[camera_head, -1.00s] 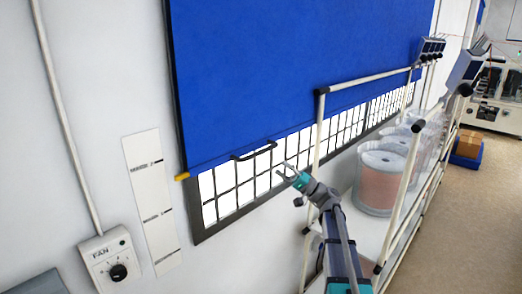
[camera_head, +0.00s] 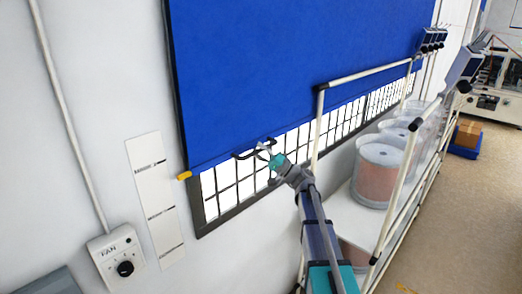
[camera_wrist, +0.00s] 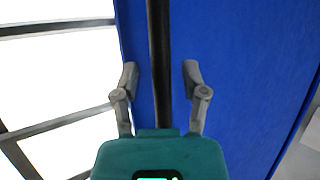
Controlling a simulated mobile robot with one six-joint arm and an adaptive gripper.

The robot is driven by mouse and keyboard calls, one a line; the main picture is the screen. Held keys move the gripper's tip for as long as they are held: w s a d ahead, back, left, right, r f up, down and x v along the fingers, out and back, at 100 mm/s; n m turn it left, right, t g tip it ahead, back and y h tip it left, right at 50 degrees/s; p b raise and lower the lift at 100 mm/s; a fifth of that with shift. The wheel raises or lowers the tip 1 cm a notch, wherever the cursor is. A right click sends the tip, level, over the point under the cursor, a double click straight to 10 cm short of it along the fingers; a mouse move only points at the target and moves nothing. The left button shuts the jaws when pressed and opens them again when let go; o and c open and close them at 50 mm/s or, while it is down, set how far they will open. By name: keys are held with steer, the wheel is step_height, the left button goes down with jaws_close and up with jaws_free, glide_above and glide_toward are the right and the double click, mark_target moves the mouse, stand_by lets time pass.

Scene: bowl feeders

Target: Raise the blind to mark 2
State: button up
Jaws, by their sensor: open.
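The blue blind (camera_head: 290,70) hangs over the window, with the barred pane bare below its lower edge. A black handle (camera_head: 243,154) is fixed near that edge; in the wrist view the handle (camera_wrist: 159,60) runs between the two fingers. My gripper (camera_head: 265,147) is at the handle's right part, open; in the wrist view the gripper (camera_wrist: 160,80) shows a gap on both sides of the bar. A yellow pointer (camera_head: 183,176) sticks out at the blind's lower left corner. The white mark strip (camera_head: 155,200) carries several dark marks; the pointer is a little below its top mark. Mark numbers are too small to read.
A white-framed rack (camera_head: 345,210) with clear bowls (camera_head: 380,170) stands right of my arm. A fan control box (camera_head: 115,258) with a black knob is on the wall at lower left.

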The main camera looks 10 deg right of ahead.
steer(key=shift+c, duration=0.3)
jaws_close()
step_height(320, 180, up, 5)
steer(key=p, duration=0.5)
stand_by(0.3)
steer(key=shift+o, duration=0.3)
jaws_free()
steer(key=shift+f, duration=0.1)
